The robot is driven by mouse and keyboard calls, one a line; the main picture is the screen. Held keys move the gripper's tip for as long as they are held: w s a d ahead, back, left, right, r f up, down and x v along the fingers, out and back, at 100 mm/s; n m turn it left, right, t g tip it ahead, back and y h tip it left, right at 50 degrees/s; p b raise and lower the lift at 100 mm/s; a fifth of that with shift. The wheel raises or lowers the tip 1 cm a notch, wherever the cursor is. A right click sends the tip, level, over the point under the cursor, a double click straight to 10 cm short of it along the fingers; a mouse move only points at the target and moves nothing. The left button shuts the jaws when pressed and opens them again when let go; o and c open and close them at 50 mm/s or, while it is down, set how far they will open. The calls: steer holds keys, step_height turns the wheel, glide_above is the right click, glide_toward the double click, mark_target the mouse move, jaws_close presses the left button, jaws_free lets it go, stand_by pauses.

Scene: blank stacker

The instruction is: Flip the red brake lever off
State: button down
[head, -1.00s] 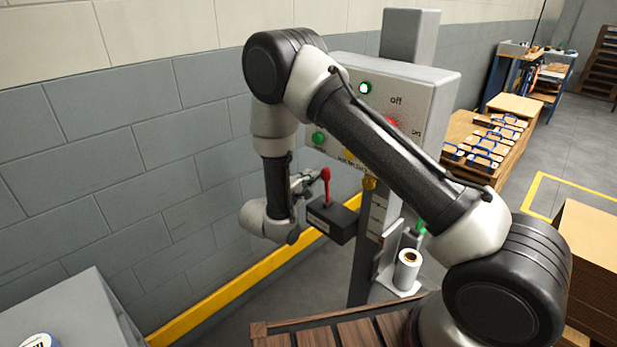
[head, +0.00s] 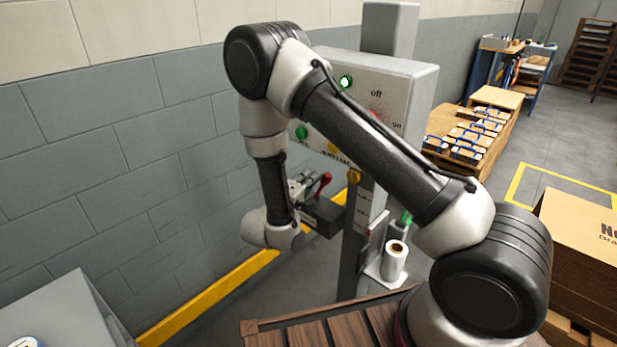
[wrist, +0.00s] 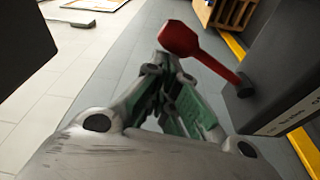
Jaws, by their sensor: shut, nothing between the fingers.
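The red brake lever (head: 322,184) stands on a dark box (head: 327,216) fixed to the grey post. It leans to the right in the head view. In the wrist view the lever's wide red end (wrist: 179,39) is just beyond the fingertips, and its red rod runs down right to a black pivot on the box (wrist: 285,75). My gripper (head: 306,184) is right beside the lever, shut and empty. In the wrist view the fingertips (wrist: 166,62) are together at the lever; I cannot tell whether they touch it.
A grey control panel (head: 415,85) with green, red and yellow buttons is above the box, partly hidden by my arm. A white roll (head: 395,262) sits on a small shelf to the right of the post. A block wall (head: 110,150) is at left. Wooden slats (head: 320,325) lie in front.

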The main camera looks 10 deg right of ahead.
stand_by(0.5)
steer(key=s+a, duration=0.5)
steer(key=a, duration=0.5)
steer(key=shift+s+a+r, duration=0.15)
steer(key=shift+s+r, duration=0.1)
